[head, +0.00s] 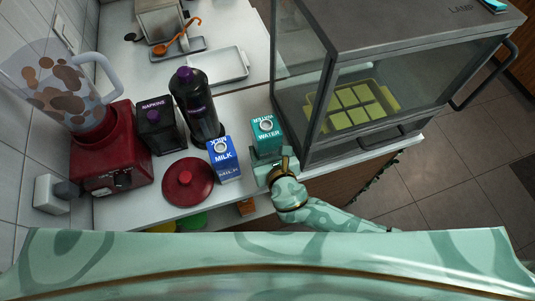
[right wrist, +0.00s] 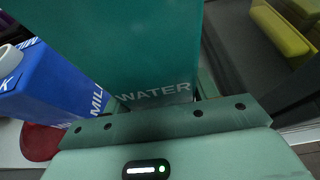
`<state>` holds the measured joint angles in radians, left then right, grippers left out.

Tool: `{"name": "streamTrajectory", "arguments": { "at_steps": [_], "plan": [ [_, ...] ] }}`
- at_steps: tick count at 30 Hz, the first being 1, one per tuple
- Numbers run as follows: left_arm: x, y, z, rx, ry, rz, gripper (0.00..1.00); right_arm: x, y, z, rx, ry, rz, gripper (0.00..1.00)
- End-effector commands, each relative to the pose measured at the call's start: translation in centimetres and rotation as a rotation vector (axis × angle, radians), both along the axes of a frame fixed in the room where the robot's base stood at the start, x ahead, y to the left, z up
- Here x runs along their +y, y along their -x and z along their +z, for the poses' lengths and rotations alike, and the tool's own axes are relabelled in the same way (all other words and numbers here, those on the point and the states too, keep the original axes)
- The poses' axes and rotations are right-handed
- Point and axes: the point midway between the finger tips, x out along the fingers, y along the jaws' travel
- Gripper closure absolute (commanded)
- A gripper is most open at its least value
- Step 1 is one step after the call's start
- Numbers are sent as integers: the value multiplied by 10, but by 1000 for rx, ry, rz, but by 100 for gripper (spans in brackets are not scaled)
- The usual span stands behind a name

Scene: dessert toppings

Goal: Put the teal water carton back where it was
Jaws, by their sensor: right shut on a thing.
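The teal water carton (head: 266,130) stands upright near the front right part of the white counter, beside the glass case. My right gripper (head: 266,157) is shut on it from the front. In the right wrist view the carton (right wrist: 155,45) fills the middle, with its WATER label just above the gripper (right wrist: 160,110). Whether its base touches the counter is hidden. The blue milk carton (head: 223,160) stands just to its left, apart from it. My left gripper is not in view.
A red round lid (head: 188,182), a dark bottle (head: 197,105), a napkin box (head: 160,125) and a red blender (head: 105,150) stand to the left. The glass case (head: 375,75) with a yellow-green tray (head: 352,107) is close on the right. A white tray (head: 217,66) lies behind.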

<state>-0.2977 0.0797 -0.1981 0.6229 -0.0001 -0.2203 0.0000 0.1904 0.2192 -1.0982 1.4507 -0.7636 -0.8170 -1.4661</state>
Motion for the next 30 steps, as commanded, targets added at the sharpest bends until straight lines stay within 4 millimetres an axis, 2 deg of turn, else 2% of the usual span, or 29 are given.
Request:
{"name": "streamTrajectory", "arguments": {
  "at_steps": [4, 6, 9, 21, 22, 23, 24, 30],
  "plan": [
    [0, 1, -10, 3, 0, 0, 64, -3, -12, -16, 0, 1, -1, 75],
    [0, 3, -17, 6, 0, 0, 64, -2, -9, -31, 2, 0, 1, 75],
    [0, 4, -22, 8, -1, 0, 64, -2, -9, -41, 1, 0, 2, 75],
    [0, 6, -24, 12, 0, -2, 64, -2, -9, -45, 0, 0, 1, 75],
    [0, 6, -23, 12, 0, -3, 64, -2, -9, -44, 0, 0, 1, 34],
    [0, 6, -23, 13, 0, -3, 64, -2, -9, -44, 0, 0, 1, 25],
    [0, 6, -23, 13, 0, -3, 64, -2, -9, -44, 0, 0, 1, 20],
    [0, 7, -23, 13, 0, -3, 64, -2, -9, -44, 0, 0, 1, 20]
  ]
}}
